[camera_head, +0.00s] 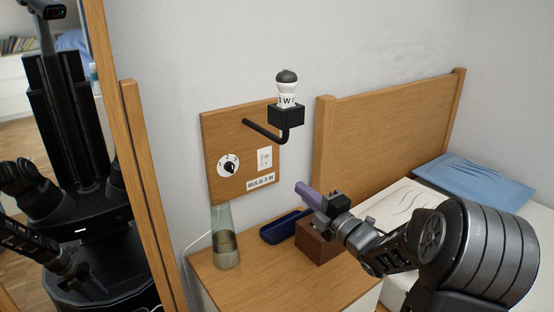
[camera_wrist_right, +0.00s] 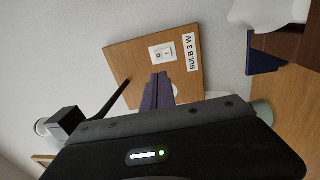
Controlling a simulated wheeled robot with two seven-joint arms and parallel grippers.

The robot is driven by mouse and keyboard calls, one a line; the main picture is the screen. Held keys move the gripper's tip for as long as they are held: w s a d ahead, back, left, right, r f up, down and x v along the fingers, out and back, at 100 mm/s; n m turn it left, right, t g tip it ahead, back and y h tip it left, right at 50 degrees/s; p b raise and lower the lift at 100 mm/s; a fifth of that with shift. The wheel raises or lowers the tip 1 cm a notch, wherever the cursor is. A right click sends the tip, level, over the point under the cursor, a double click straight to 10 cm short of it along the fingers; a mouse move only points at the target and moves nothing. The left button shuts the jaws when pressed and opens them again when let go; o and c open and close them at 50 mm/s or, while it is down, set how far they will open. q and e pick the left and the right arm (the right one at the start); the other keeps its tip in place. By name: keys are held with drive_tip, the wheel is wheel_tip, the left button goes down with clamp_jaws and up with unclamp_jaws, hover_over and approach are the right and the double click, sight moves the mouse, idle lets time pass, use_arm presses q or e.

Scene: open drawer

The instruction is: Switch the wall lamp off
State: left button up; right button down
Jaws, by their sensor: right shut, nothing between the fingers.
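The wall lamp is a wooden panel (camera_head: 213,136) with a bent black arm, a black socket (camera_head: 287,115) and a white bulb (camera_head: 286,90) with a dark top. I see no clear glow. The panel carries a round dial (camera_head: 229,165) marked 1, 2, 3, a white rocker switch (camera_head: 265,158) and a "BULB 3 W" label (camera_head: 261,181). My right gripper (camera_head: 303,190) is shut and empty, right of and below the panel. In the right wrist view its purple fingers (camera_wrist_right: 157,90) point at the panel, below the switch (camera_wrist_right: 162,53), and hide part of the dial. My left gripper shows only as a mirror reflection.
A bedside table (camera_head: 270,284) below holds a glass vase (camera_head: 226,252), a dark blue tray (camera_head: 280,230) and a brown box (camera_head: 312,246) under my right gripper. A bed headboard (camera_head: 385,125) stands to the right. A mirror on the left reflects my body.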

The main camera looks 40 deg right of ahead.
sight(267, 156)
use_arm(q)
drive_tip(key=shift+w+d, duration=0.25)
use_arm(e)
drive_tip(key=shift+w+d+r, duration=0.15)
drive_tip(key=shift+w+d, duration=0.05)
drive_tip(key=shift+d, duration=0.15)
drive_tip(key=shift+w, duration=0.15)
use_arm(q)
drive_tip(key=shift+w+a+f+b, duration=0.1)
drive_tip(key=shift+w+f+b, duration=0.05)
drive_tip(key=shift+f+b, duration=0.35)
use_arm(e)
drive_tip(key=w, duration=0.4)
drive_tip(key=w+r, duration=0.1)
drive_tip(key=w, duration=0.8)
drive_tip(key=shift+w+d+r, duration=0.15)
drive_tip(key=shift+w+r, duration=0.2)
